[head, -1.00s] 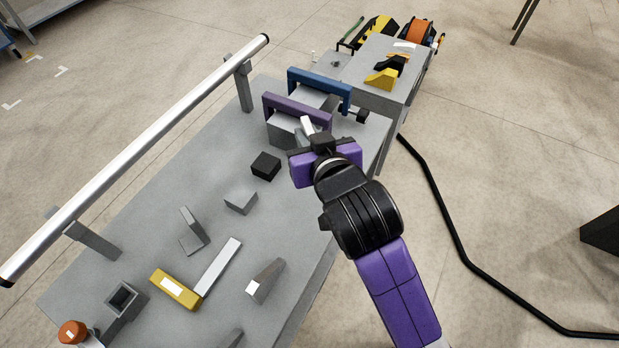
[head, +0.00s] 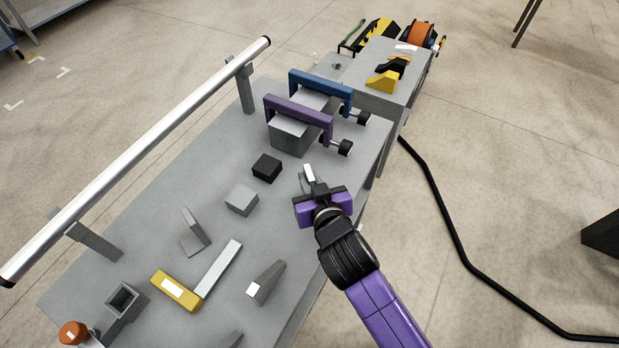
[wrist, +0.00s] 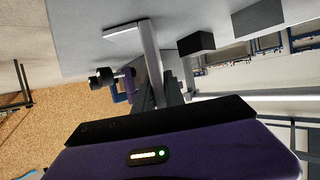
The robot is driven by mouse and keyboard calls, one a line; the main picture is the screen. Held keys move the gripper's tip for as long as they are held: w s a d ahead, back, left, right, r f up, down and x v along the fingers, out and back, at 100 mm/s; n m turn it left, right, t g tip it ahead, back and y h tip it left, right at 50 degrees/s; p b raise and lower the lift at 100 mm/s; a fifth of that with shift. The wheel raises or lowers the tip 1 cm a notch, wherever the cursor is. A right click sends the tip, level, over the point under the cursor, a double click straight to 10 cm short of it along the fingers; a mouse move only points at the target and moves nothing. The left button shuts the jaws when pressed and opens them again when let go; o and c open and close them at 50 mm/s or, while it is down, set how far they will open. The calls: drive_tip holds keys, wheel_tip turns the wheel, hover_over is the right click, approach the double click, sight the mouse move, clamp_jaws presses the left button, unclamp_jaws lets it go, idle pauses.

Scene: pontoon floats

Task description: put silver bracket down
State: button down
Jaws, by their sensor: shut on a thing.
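My gripper (head: 313,186) is shut on a silver bracket (head: 308,172), over the right part of the grey table. In the wrist view the bracket (wrist: 150,52) is a light, bent L-shaped piece standing out from between the dark fingers (wrist: 160,92). Its bent end lies close to the grey table surface; I cannot tell whether they touch. In the head view most of the bracket is hidden by my gripper.
A black block (head: 266,168) and a grey block (head: 242,200) stand to the left. Purple (head: 298,112) and blue (head: 322,86) clamps are behind. A grey angle piece (head: 192,236), a yellow-and-silver square (head: 176,290) and a long rail (head: 150,145) are also there.

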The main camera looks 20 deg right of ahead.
drive_tip(key=shift+f, duration=0.1)
drive_tip(key=c, duration=1.4)
unclamp_jaws()
drive_tip(key=shift+r, duration=0.25)
drive_tip(key=b+v, duration=0.1)
drive_tip(key=v, duration=1.1)
drive_tip(key=shift+f+b, duration=0.15)
drive_tip(key=shift+b, duration=0.2)
drive_tip(key=shift+s+f, duration=0.1)
